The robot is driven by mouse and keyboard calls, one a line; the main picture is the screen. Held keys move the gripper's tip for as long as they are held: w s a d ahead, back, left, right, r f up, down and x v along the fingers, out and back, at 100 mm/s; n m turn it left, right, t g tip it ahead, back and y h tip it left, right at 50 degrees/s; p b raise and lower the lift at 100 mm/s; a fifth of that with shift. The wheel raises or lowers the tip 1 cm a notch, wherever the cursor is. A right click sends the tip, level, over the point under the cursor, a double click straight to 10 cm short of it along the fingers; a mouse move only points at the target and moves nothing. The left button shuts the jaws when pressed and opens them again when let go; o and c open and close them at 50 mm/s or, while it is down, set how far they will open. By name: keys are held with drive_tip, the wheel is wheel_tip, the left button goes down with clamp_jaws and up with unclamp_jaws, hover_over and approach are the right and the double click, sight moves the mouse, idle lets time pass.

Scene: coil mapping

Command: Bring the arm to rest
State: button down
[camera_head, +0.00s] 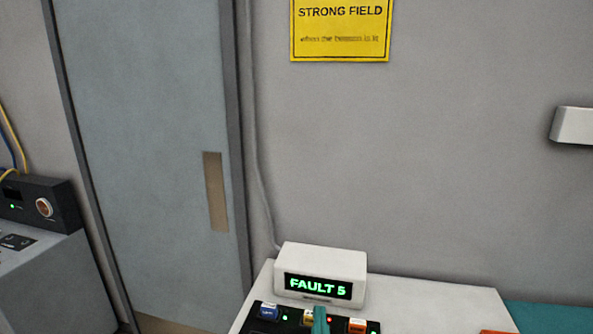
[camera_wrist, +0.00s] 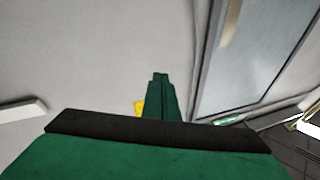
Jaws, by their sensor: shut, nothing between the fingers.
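My gripper (camera_wrist: 160,76) shows in the wrist view, its two dark green fingers close together with nothing between them. It points into open space toward the grey wall. A small yellow patch (camera_wrist: 138,108), perhaps the wall sign, shows partly hidden behind the fingers. The rest of my arm is not seen there.
A white display box (camera_head: 322,262) reading "FAULT 5" stands on a pale bench (camera_head: 430,300).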

drive_tip(key=s+a+f+m+g+h, duration=0.1)
drive_tip(key=s+a+f+m+g, duration=0.15)
drive_tip(key=s+f, duration=0.6)
drive_tip(key=s+a+f+m+g+h, duration=0.1)
drive_tip(key=s+a+f, duration=0.3)
drive_tip(key=s+f, duration=0.45)
drive_tip(key=s+d+f+n+g+y, duration=0.1)
drive_tip(key=s+f+n, duration=0.2)
drive_tip(key=s, duration=0.7)
drive_tip(key=s+d+f+n+g+y, duration=0.1)
drive_tip(key=s+f+n, duration=0.2)
drive_tip(key=s, duration=0.7)
drive_tip(key=shift+s, duration=0.3)
drive_tip(key=shift+a, duration=0.25)
